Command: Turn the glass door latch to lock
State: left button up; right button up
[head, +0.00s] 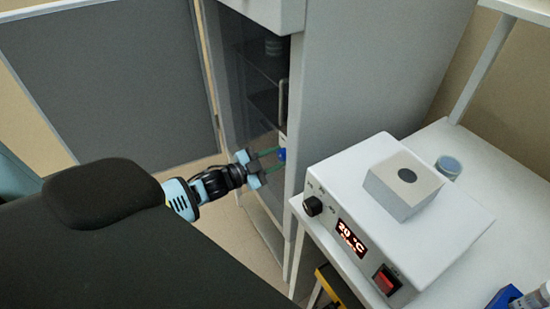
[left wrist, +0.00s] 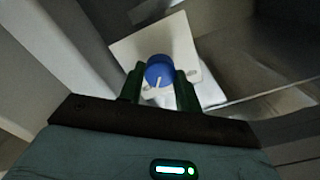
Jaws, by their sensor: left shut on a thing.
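The latch is a blue round knob (left wrist: 160,72) with a white pointer line on a white plate (left wrist: 189,47). The blue knob also shows in the head view (head: 281,154), on the right edge of the glass door (head: 250,95) of a tall grey cabinet. My left gripper (head: 272,155) reaches it from the left, its green fingers shut on the knob. In the left wrist view my left gripper (left wrist: 160,92) has one finger on each side of the knob. The pointer line runs down and slightly left in that view. My right gripper is not in view.
A vertical door handle (head: 282,103) is above the knob. A grey panel (head: 110,75) stands at left.

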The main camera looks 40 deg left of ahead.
pick_arm(q)
jog(key=shift+m, duration=0.7)
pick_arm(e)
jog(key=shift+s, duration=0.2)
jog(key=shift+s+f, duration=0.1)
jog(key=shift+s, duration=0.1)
pick_arm(q)
jog(key=o, duration=0.8)
jog(key=shift+o, duration=0.8)
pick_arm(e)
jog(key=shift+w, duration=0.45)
pick_arm(q)
jog(key=shift+s+a, duration=0.2)
jog(key=shift+s, duration=0.35)
jog(key=v, duration=0.6)
jog(key=shift+s+a, duration=0.15)
jog(key=shift+s, duration=0.15)
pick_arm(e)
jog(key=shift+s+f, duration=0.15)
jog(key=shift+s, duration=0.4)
